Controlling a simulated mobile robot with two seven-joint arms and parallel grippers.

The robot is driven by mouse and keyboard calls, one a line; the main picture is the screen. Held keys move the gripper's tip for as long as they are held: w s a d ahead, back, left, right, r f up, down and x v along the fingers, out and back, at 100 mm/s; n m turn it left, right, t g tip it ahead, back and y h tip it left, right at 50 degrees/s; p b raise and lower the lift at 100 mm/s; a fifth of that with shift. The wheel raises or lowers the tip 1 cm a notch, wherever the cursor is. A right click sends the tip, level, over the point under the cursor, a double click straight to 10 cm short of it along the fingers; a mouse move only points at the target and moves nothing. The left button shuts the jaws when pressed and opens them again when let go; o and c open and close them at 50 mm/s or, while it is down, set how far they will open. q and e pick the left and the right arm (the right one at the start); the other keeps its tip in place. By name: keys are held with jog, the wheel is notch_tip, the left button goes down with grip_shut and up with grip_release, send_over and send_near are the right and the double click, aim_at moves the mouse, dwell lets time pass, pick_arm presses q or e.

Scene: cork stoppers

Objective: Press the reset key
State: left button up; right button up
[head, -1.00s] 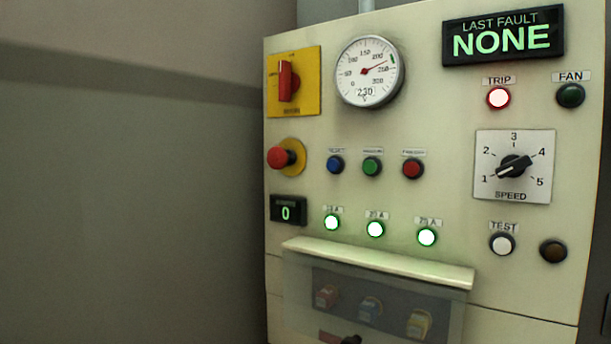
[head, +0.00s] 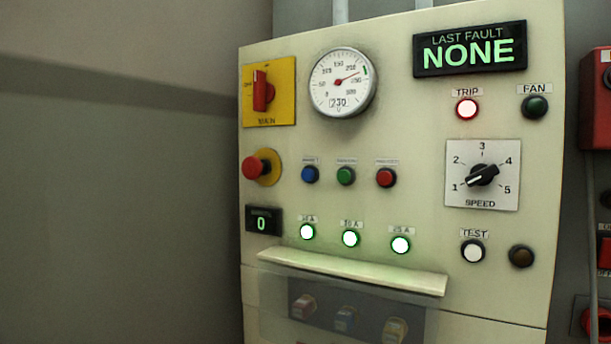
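The cream control panel (head: 400,120) fills the middle and right of the head view. A blue button (head: 310,174) sits left of a green button (head: 346,176) and a red button (head: 386,178) in one row. The small label (head: 311,160) above the blue one is blurred and looks like RESET. The TRIP lamp (head: 467,108) glows white with a red rim, and the fault display (head: 470,49) reads NONE. Neither of my grippers is in view.
A red mushroom button (head: 252,167) and red rotary switch (head: 263,90) are on the panel's left. A ledge (head: 350,271) juts out above a clear cover over several coloured plugs. Red boxes (head: 596,100) stand at the right. Plain wall lies left.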

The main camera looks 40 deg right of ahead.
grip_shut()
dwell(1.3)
